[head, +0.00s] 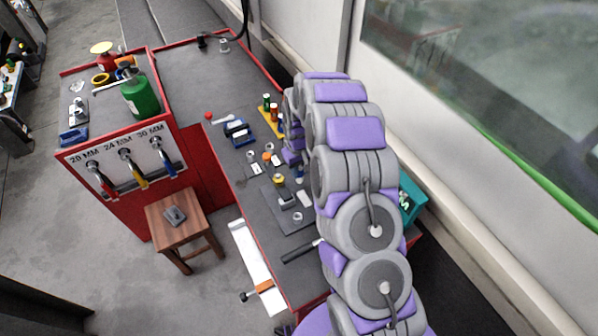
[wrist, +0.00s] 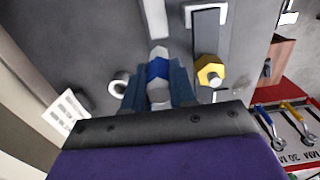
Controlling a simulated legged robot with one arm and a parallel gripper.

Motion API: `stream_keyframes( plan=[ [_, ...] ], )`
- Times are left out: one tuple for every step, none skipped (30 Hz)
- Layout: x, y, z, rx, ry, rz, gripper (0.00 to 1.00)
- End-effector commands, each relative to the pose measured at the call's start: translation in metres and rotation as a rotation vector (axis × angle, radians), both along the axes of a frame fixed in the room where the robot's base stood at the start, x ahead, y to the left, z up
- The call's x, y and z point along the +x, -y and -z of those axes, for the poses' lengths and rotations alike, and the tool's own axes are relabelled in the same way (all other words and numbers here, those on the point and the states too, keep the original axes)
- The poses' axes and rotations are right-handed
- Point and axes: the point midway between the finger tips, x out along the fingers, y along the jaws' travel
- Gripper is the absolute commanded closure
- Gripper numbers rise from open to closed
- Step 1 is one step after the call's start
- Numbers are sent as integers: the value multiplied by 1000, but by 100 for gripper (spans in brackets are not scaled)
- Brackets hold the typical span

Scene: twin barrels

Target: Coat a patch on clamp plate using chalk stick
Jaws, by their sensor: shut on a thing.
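My gripper (wrist: 158,80) is shut on the chalk stick (wrist: 158,72), a pale stick with a blue band, upright between the blue fingers in the wrist view. In the head view my gripper (head: 299,173) is small and partly hidden by my arm, above the bench. The clamp plate (head: 277,222) appears to be the dark flat plate on the bench, bearing a grey block and a pale strip (head: 304,198). In the wrist view the strip (wrist: 153,18) lies just past the stick's tip; whether they touch I cannot tell.
A yellow hex nut (wrist: 210,70) stands close beside my gripper, and a white ring (wrist: 118,84) lies on its other side. Blue tools (head: 238,131) and small bottles (head: 267,103) sit farther back. A wooden stool (head: 187,221) stands left of the bench.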

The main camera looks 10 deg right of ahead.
Motion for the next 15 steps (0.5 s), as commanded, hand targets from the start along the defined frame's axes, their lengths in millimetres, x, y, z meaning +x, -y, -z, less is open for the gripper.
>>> stream_keyframes(
  plan=[
    [0,-1,-7,0,2,0,100],
    [0,-1,-9,0,2,0,100],
    [0,-1,-13,0,2,0,100],
    [0,-2,-15,0,3,0,100],
    [0,-2,-18,0,3,0,100],
    [-1,-2,-20,0,3,0,100],
    [-1,-2,-21,0,3,0,100],
    [-1,-2,-22,0,3,1,100],
    [-1,-2,-23,0,3,1,100],
    [-1,-2,-23,0,2,1,100],
    [-1,-2,-23,0,2,0,100],
    [-1,-2,-23,0,2,0,100],
    [-1,-2,-23,0,1,0,100],
    [-2,-2,-23,0,1,0,100],
    [-1,-2,-23,0,1,0,100]
  ],
)
